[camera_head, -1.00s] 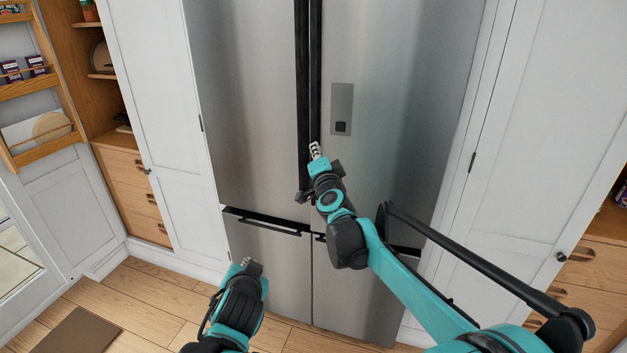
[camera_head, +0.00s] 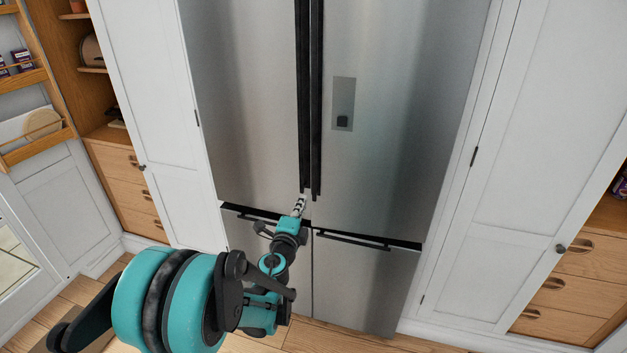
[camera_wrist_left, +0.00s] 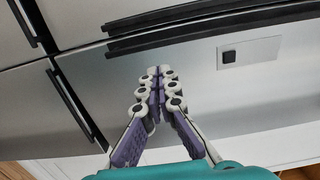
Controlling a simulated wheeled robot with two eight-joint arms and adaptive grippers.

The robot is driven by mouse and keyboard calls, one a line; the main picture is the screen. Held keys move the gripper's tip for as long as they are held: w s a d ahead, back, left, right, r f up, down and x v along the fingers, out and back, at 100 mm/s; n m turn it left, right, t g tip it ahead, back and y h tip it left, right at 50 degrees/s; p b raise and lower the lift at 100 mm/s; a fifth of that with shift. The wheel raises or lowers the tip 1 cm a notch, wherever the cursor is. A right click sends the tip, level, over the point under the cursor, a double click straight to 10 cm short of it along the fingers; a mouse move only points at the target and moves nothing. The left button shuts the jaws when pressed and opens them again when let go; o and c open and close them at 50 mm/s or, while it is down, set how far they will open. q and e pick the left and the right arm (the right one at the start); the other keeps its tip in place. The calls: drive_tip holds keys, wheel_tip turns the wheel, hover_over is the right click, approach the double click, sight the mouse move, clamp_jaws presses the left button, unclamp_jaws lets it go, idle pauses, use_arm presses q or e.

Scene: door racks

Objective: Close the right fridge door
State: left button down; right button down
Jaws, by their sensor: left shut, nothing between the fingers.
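The right fridge door (camera_head: 400,120) is the upper right steel door with a small dispenser panel (camera_head: 343,104). It looks flush with the left fridge door (camera_head: 250,100), and their dark vertical handles stand side by side. My left gripper (camera_head: 301,200) is shut and empty just below the lower ends of these handles, in front of the middle seam. In the left wrist view its fingers (camera_wrist_left: 160,75) are together, in front of the steel door with the panel. Whether the fingertips touch the door cannot be told. My right gripper is not in view.
Two lower drawers or doors with dark horizontal handles (camera_head: 353,241) sit under the fridge doors. White cabinet doors (camera_head: 540,150) flank the fridge, with wooden drawers (camera_head: 570,290) at the right. An open wooden shelf unit (camera_head: 100,90) stands at the left.

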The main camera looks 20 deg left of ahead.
sight(313, 169)
use_arm(q)
drive_tip(key=w+b, duration=0.1)
drive_tip(key=w, duration=0.6)
drive_tip(key=w+b, duration=0.2)
drive_tip(key=w, duration=0.4)
drive_tip(key=shift+w+a, duration=0.2)
drive_tip(key=shift+w, duration=0.2)
drive_tip(key=shift+m+h, duration=0.7)
drive_tip(key=shift+h, duration=0.2)
drive_tip(key=w, duration=0.2)
drive_tip(key=w+a, duration=0.1)
drive_tip(key=w, duration=0.1)
drive_tip(key=shift+a+r, duration=0.1)
drive_tip(key=shift+r, duration=0.2)
drive_tip(key=shift+s, duration=0.1)
